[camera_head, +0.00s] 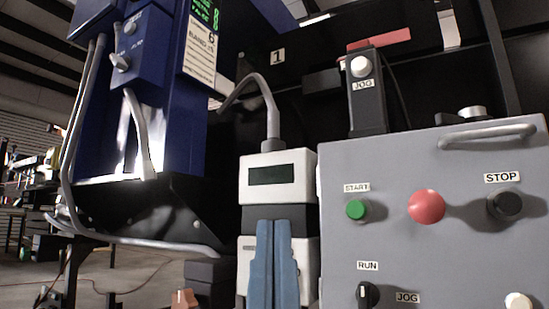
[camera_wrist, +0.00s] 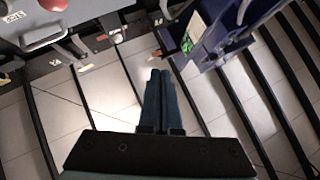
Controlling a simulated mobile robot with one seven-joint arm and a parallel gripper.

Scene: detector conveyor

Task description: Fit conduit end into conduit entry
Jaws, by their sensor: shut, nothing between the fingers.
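A grey bent conduit (camera_head: 270,105) rises from the top of a white and dark box with a dark display (camera_head: 271,175) in the head view. It curves over to the left and ends near the dark panel behind. Other grey conduits (camera_head: 142,130) run down the blue cabinet (camera_head: 180,110) at the left; one bends along the bottom toward the right. I cannot tell which end or opening is the conduit entry. My gripper (camera_head: 273,222) has blue fingers, shut and empty, in front of the white box, covering part of it. In the wrist view its fingertips (camera_wrist: 160,73) are together, touching nothing visible.
A grey control panel (camera_head: 390,255) with a red button (camera_head: 426,206), a green button (camera_head: 356,209) and a handle stands close on the right. A black jog post (camera_head: 367,105) rises behind it. Tiled floor (camera_wrist: 105,110) with dark bars shows in the wrist view.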

